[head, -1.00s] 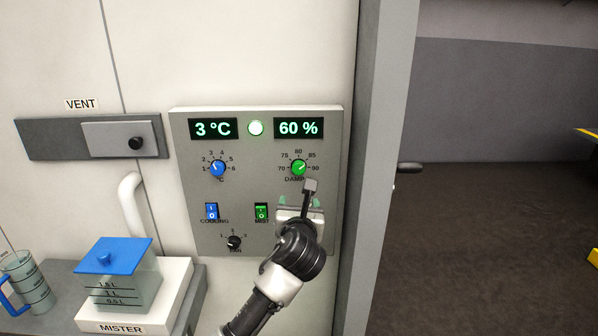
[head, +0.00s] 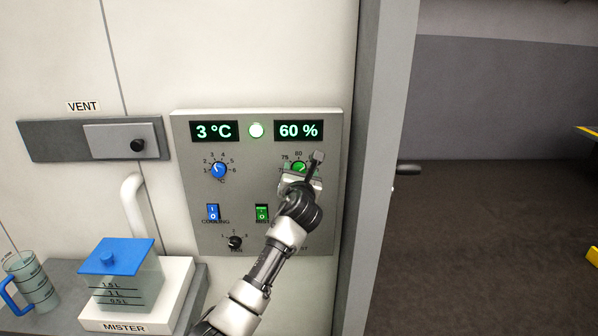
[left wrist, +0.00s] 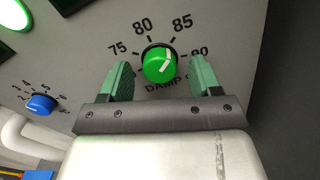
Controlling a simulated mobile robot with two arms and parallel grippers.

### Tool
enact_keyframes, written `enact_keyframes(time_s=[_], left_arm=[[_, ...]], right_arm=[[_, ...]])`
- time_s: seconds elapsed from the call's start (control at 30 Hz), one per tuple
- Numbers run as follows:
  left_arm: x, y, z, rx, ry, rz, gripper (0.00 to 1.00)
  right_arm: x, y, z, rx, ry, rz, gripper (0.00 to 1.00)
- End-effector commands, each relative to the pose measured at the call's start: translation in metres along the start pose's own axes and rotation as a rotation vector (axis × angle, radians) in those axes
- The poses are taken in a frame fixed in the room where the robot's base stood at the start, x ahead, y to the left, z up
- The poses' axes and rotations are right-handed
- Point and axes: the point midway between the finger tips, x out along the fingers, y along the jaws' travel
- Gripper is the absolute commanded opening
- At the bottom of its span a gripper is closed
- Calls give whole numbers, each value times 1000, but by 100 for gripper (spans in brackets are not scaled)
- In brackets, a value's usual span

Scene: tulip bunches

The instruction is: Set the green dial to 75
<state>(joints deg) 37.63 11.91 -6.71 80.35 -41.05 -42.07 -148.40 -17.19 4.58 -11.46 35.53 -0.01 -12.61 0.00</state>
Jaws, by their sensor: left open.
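The green dial (left wrist: 160,63) shows in the left wrist view, on the grey panel, with marks 75, 80, 85 and 90 around it. The damp display (head: 299,131) reads 60 %. My right gripper is not in view.
The grey panel (head: 185,235) also bears a blue dial (head: 218,170), a blue switch (head: 213,212), a green switch (head: 262,212) and a black fan knob (head: 235,242). A mister tank (head: 125,280) stands lower left. A grey door edge (head: 375,200) rises at the right.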

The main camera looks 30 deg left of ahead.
Motion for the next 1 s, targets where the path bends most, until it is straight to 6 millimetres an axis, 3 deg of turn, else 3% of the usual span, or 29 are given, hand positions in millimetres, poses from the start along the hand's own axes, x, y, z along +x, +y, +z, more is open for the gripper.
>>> enact_keyframes(time_s=[0.37, 0.7, 1.0], left_arm=[[5, 0, 0, -1, 0, 0, 63], [5, 0, 0, -1, 1, 0, 14], [5, 0, 0, -39, 1, 0, 14]], right_arm=[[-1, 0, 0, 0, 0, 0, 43], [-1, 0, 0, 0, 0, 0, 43], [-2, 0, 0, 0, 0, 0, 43]])
